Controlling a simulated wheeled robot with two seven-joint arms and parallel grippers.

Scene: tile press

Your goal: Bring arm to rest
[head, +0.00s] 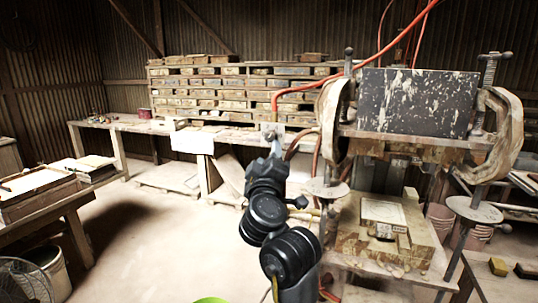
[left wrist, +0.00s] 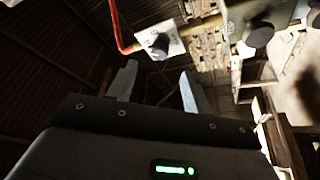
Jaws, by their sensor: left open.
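My left arm rises in front of me in the head view, with its gripper (head: 274,150) raised left of the tile press (head: 418,102). The left wrist view shows this gripper's two fingers (left wrist: 158,84) apart with nothing between them. A pale control box (left wrist: 172,42) with a dark knob is beyond the fingertips, apart from them as far as I can tell. The box also shows in the head view (head: 271,131), just above the gripper. My right gripper is not in view.
The press has a mould block (head: 385,232) with a pale tile (head: 383,211) on its lower bed. An orange hose (head: 300,88) runs near my gripper. A workbench (head: 140,125) and a side table (head: 45,213) stand left. The floor between them is open.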

